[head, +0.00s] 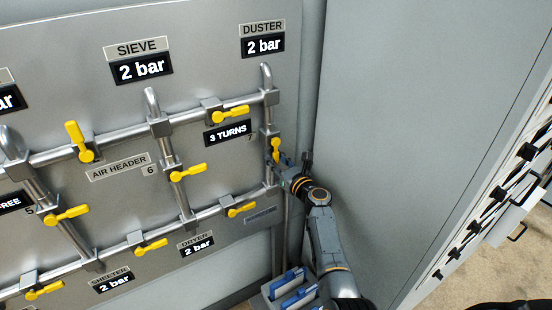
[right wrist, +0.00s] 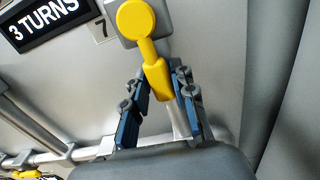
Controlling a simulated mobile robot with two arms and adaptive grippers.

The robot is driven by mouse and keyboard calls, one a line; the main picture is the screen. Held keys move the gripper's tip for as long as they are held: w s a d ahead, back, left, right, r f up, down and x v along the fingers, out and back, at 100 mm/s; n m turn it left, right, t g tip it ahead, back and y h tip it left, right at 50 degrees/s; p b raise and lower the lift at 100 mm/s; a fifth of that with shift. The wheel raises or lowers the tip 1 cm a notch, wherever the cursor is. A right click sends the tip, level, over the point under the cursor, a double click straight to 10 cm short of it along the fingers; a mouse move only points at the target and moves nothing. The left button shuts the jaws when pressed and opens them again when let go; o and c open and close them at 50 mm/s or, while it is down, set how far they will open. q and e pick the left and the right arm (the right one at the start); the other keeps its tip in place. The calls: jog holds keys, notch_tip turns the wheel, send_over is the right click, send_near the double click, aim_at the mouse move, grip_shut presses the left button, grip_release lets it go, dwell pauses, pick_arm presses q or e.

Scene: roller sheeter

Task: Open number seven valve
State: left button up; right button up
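The number seven valve has a yellow handle (head: 275,148) on the vertical pipe at the right end of the panel, beside the "3 TURNS" label (head: 228,132). In the right wrist view the handle (right wrist: 148,50) hangs down along the pipe, next to the "7" tag (right wrist: 103,29). My right gripper (head: 283,160) is at this handle. In the right wrist view its blue-padded fingers (right wrist: 160,98) stand apart on either side of the handle's lower end, with visible gaps. My left gripper is not in view.
Other yellow valve handles sit close by, including one above (head: 230,113) and one below (head: 241,209). A grey cabinet wall (head: 400,110) stands right of the panel. A bin with blue items (head: 290,288) is below my right arm.

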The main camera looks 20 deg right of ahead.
jog(key=shift+o, duration=1.1)
jog(key=shift+s, duration=0.1)
jog(key=s+d, duration=0.1)
jog(key=s, duration=1)
jog(key=shift+s+d, duration=0.3)
jog(key=shift+s, duration=0.05)
